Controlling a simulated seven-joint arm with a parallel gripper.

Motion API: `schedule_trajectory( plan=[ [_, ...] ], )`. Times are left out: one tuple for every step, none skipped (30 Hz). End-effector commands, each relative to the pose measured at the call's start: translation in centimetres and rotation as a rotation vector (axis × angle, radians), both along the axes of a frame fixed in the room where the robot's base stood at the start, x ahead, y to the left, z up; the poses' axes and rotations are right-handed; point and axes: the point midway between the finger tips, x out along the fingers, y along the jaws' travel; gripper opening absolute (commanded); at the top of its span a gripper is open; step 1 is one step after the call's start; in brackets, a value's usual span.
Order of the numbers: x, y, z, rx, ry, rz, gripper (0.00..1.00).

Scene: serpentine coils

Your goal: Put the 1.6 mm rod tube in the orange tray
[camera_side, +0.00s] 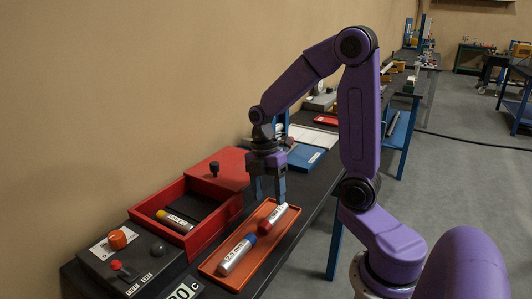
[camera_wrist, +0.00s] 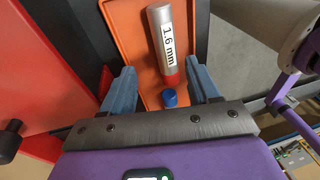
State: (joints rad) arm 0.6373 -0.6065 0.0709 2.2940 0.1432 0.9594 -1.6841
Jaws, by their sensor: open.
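The 1.6 mm rod tube (camera_wrist: 167,42) is silver with a white label and a red end. It lies in the orange tray (camera_side: 215,264), and in the side view it shows as the red-ended tube (camera_side: 274,217) in the tray's far half. My gripper (camera_side: 268,200) is open above that tube. In the wrist view the two blue-grey fingers of my gripper (camera_wrist: 161,68) stand apart on either side of the tube's red end, without visible contact. The tray's orange floor (camera_wrist: 130,25) also shows there.
A second silver tube with a blue cap (camera_side: 237,255) lies in the tray's near half. A red box (camera_side: 215,225) beside the tray holds a yellow-capped tube (camera_side: 175,221); its red lid (camera_side: 225,168) lies behind. A control box (camera_side: 125,262) stands at the near left.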

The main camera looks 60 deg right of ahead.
Motion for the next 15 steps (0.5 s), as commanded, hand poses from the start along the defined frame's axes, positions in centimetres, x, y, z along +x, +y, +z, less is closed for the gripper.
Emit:
schedule_trajectory(
  plan=[
    [0.2,-0.2,1.1,-0.001,-0.006,-0.002,0.6],
    [0.4,-0.2,1.7,0.0,-0.006,-0.001,0.6],
    [0.5,-0.3,2.5,0.0,-0.004,0.0,0.6],
    [0.6,-0.4,3.1,-0.001,-0.004,0.0,0.6],
    [0.6,-0.5,3.7,-0.001,-0.004,0.0,0.6],
    [0.8,-0.6,4.5,-0.001,-0.003,0.0,0.6],
    [0.9,-0.7,5.1,-0.001,-0.002,0.0,0.6],
    [1.0,-0.7,5.7,-0.001,-0.001,-0.001,0.6],
    [1.1,-0.8,6.5,-0.001,-0.001,-0.001,0.6],
    [1.2,-0.9,7.1,0.0,0.001,-0.001,0.6],
    [1.3,-1.0,7.7,0.0,0.002,-0.001,0.6],
    [1.4,-1.1,8.4,0.0,0.003,-0.001,0.6],
    [1.4,-1.1,8.9,0.0,0.003,-0.001,0.6],
    [1.5,-1.2,9.4,0.0,0.004,0.0,0.6],
    [1.6,-1.3,9.9,0.0,0.005,0.0,0.6]
  ],
)
